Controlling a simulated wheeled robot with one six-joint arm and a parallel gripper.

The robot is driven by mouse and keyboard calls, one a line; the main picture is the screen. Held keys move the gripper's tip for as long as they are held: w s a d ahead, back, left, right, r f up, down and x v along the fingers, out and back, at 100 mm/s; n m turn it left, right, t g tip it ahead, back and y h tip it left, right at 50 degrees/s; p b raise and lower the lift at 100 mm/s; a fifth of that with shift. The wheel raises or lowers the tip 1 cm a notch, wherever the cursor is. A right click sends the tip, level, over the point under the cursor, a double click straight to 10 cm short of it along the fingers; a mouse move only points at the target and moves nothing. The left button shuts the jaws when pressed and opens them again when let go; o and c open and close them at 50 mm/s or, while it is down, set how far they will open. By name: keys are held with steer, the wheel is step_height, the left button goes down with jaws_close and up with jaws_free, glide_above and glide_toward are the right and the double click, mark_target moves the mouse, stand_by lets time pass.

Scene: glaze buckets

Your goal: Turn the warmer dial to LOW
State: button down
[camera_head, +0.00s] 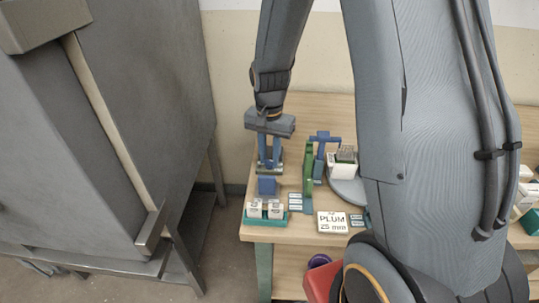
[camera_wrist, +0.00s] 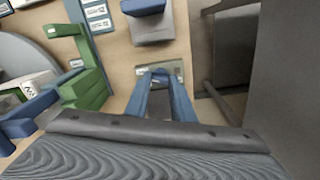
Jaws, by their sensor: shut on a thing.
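My gripper (camera_head: 269,164) points down at the back left of the table. In the wrist view its two blue fingers (camera_wrist: 161,76) close over a small pale greenish plate (camera_wrist: 176,69), which also shows in the head view (camera_head: 279,170). They are shut on a small part at this plate, which I take to be the warmer dial. The fingers hide most of it, and I cannot read LOW or any other marking or tell which way it points. A blue block (camera_head: 267,185) on a grey base stands just in front of the plate.
A green upright (camera_head: 308,175) and a blue stand (camera_head: 322,145) are close on the right, beside a round grey disc (camera_head: 346,192). A teal tray (camera_head: 266,221) with white pieces and a PLUM 25 mm sign (camera_head: 332,222) are in front. A large grey cabinet (camera_head: 150,90) stands left.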

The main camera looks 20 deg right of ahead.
mark_target(269, 160)
steer(key=n+p, duration=0.1)
steer(key=n, duration=0.3)
steer(key=shift+r+p, duration=0.1)
steer(key=shift+p, duration=0.25)
steer(key=n+p, duration=0.1)
steer(key=n, duration=0.3)
steer(key=shift+n, duration=0.4)
steer(key=shift+w, duration=0.1)
steer(key=c, duration=1.5)
jaws_free()
steer(key=shift+r+b, duration=0.6)
steer(key=shift+r, duration=3.25)
steer(key=shift+m+t, duration=0.3)
steer(key=shift+t, duration=0.2)
steer(key=s, duration=0.5)
steer(key=s+r, duration=0.1)
steer(key=s, duration=0.4)
steer(key=s+r, duration=0.1)
steer(key=s, duration=0.4)
steer(key=shift+s+a, duration=0.15)
steer(key=shift+s, duration=0.05)
